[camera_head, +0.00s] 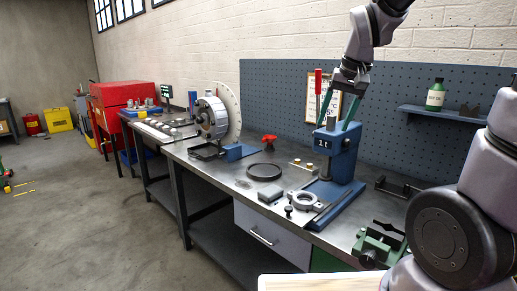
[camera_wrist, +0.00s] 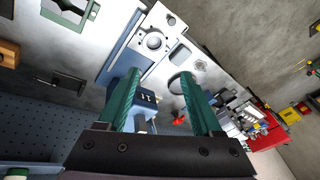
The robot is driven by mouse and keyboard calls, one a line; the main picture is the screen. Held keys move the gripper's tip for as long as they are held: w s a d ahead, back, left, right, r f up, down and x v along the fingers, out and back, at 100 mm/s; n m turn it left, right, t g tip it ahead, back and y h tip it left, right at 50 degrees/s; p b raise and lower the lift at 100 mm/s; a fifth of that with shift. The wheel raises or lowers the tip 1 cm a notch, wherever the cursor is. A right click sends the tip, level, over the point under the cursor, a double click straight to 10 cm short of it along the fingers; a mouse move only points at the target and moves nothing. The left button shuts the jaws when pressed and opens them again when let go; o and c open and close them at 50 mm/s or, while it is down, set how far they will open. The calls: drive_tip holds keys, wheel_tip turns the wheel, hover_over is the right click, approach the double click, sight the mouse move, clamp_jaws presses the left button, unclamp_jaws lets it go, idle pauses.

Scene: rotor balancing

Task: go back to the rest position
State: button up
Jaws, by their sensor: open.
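My gripper (camera_head: 339,108) is open, with two green fingers pointing down at the top of the blue press (camera_head: 342,152) marked 1t. In the wrist view, my gripper (camera_wrist: 163,88) has its fingers apart with nothing held between them. The press (camera_wrist: 145,105) shows partly behind the left finger in that view. I cannot tell from the head view whether the fingers touch the press or only hang in front of or above it.
The bench (camera_head: 225,178) carries a rotor (camera_head: 208,117) on a stand, a round black dish (camera_head: 264,172), a red knob (camera_head: 269,140) and a green vise (camera_head: 379,243). A pegboard (camera_head: 275,95) with a shelf (camera_head: 445,113) and green bottle (camera_head: 435,94) stands behind. Open floor lies left.

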drive_tip(key=s+d+r+m+t, duration=0.1)
drive_tip(key=s+d+r+t, duration=0.2)
drive_tip(key=s, duration=0.8)
wheel_tip(320, 180, up, 5)
drive_tip(key=shift+s+d+f+m+t, duration=0.2)
drive_tip(key=shift+s+d+m+t, duration=0.15)
drive_tip(key=shift+d, duration=0.6)
drive_tip(key=shift+w, duration=0.1)
